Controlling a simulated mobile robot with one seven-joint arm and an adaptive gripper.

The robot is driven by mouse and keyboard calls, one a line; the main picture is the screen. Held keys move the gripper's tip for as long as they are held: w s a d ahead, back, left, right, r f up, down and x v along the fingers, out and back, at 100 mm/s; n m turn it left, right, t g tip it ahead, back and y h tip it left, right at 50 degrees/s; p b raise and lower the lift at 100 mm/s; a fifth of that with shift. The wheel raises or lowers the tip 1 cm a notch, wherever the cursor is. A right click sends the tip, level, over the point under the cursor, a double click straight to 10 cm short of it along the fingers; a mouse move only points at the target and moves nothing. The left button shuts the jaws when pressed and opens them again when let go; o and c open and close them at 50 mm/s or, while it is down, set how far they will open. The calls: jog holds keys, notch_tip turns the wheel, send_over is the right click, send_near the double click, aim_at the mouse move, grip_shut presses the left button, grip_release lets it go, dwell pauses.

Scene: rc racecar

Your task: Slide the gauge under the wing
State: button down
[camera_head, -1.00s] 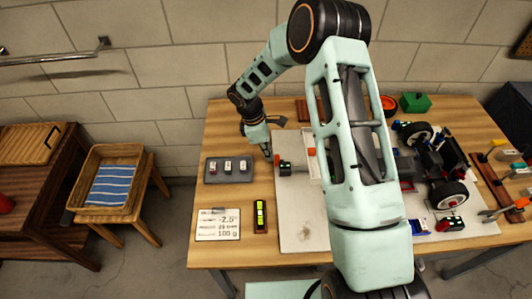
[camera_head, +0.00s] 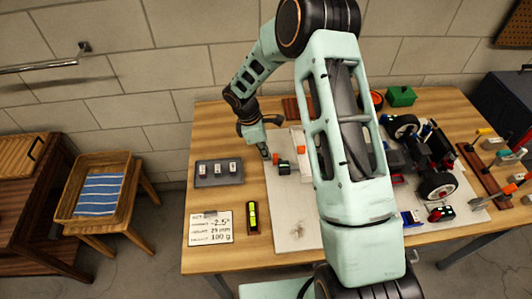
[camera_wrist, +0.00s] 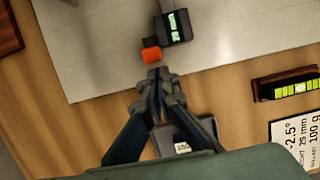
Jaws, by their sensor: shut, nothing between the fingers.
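The gauge (camera_head: 284,168), a small black block with a lit green display and an orange end, lies on the pale board on the table. In the wrist view the gauge (camera_wrist: 174,26) lies just beyond my fingertips, its orange end nearest them. My gripper (camera_head: 266,156) is shut and empty, low at the board's left edge. In the wrist view my gripper (camera_wrist: 157,76) points at the orange end; whether it touches is unclear. The racecar (camera_head: 428,158) stands at the right, partly behind my arm. I cannot make out the wing for certain; my arm hides the board's middle.
A grey tray (camera_head: 207,182) with small labelled blocks sits left of the board. A yellow-green level (camera_head: 252,216) and a white card (camera_head: 210,228) lie in front. A pale piece with an orange patch (camera_head: 301,150) is right of the gauge. A green box (camera_head: 401,96) stands behind.

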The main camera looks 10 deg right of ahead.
jog(key=a, duration=0.1)
jog(key=a+r, duration=0.1)
jog(key=a, duration=0.1)
jog(key=shift+w+a, duration=0.2)
jog(key=shift+a, duration=0.05)
jog(key=v, duration=0.9)
jog(key=shift+b, duration=0.45)
